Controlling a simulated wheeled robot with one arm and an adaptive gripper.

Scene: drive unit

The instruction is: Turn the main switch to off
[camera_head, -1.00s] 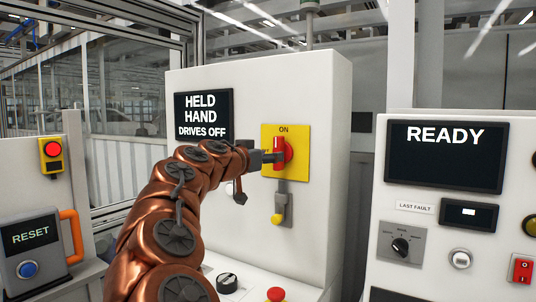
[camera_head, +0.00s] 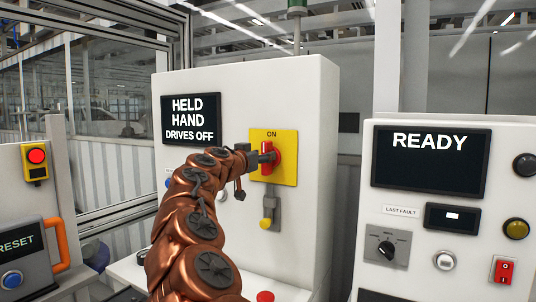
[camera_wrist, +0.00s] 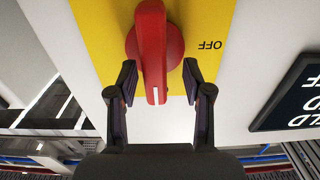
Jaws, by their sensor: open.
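The main switch is a red rotary handle (camera_head: 267,158) on a yellow plate (camera_head: 287,166) on the white cabinet. In the wrist view the red handle (camera_wrist: 152,50) has a white mark at its tip, and the plate reads OFF to one side, upside down. The head view shows ON above the handle. My gripper (camera_wrist: 157,95) is open, with one finger on each side of the handle's tip; gaps show on both sides. In the head view my gripper (camera_head: 262,158) is at the handle and partly covers it.
A grey hasp with a yellow part (camera_head: 267,222) hangs below the plate. The cabinet screen (camera_head: 190,119) reads HELD HAND DRIVES OFF. A right panel with a READY screen (camera_head: 430,160) and a left panel with a RESET screen (camera_head: 16,243) flank the cabinet.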

